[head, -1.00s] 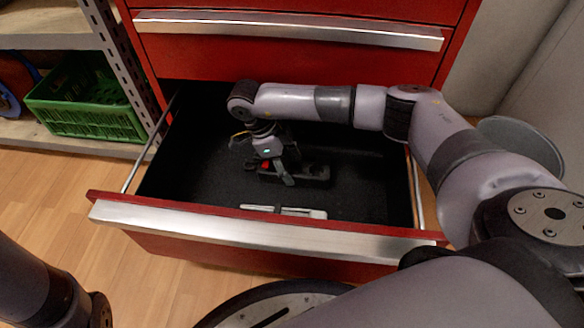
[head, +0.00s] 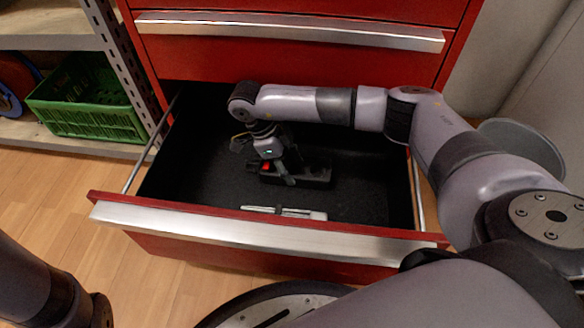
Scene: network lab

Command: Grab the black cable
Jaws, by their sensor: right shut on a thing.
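My right gripper (head: 283,174) reaches down into the open red drawer (head: 350,233). It is shut on a dark thing low in the drawer, which I take to be the black cable (head: 312,177). Black on black, its shape is hard to make out, and the gripper partly covers it. A small red spot shows beside the fingers. My left gripper is out of view; only part of my left arm shows at the lower left.
A light grey flat object (head: 290,212) lies inside the drawer near its front wall. The closed drawer (head: 290,30) above has a silver handle. A shelf with a green crate (head: 90,110) stands at the left. The drawer's right part is clear.

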